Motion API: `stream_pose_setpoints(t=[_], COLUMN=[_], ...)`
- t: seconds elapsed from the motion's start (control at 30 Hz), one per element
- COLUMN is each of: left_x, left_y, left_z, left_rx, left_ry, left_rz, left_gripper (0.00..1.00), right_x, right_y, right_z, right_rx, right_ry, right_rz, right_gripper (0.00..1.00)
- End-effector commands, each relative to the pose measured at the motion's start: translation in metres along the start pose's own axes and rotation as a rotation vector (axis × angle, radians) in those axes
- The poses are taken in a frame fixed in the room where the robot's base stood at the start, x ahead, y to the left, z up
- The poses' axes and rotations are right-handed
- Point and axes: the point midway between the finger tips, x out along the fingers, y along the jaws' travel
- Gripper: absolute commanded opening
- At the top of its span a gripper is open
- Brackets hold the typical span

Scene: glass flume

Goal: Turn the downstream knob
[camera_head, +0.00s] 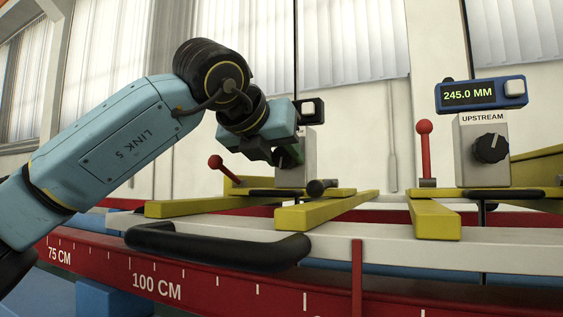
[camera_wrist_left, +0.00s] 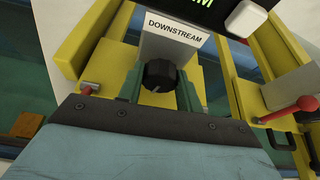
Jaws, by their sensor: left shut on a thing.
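The downstream knob (camera_wrist_left: 160,76) is a black pointer knob below the white DOWNSTREAM label (camera_wrist_left: 174,43) in the left wrist view. My left gripper (camera_wrist_left: 160,90) has one green finger on each side of the knob and is shut on it. In the head view my left gripper (camera_head: 290,153) reaches the grey downstream gauge post (camera_head: 309,160) from the left and hides the knob. My right gripper is in neither view.
The upstream post has its own black knob (camera_head: 491,148) and a blue display (camera_head: 481,94) reading 245.0 MM. Red-knobbed levers (camera_head: 424,150) stand on the yellow carriages. A black handle (camera_head: 218,245) lies along the front rail above the red scale.

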Motion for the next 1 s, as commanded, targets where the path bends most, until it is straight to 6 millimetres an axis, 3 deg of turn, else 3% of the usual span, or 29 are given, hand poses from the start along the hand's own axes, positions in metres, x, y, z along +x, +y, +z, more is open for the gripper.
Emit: stream_pose_setpoints(t=[0.4, 1.0], left_x=[0.001, 0.0], left_y=[0.002, 0.003], left_z=[-0.002, 0.0], left_rx=[-0.28, -0.417], left_ry=[-0.003, -0.003], left_rz=[-0.117, -0.173], left_gripper=[0.12, 0.12], right_x=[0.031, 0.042], right_y=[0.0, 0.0], right_z=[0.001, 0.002], right_rx=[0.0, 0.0], right_ry=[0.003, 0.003], right_rz=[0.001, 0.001], right_gripper=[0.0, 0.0])
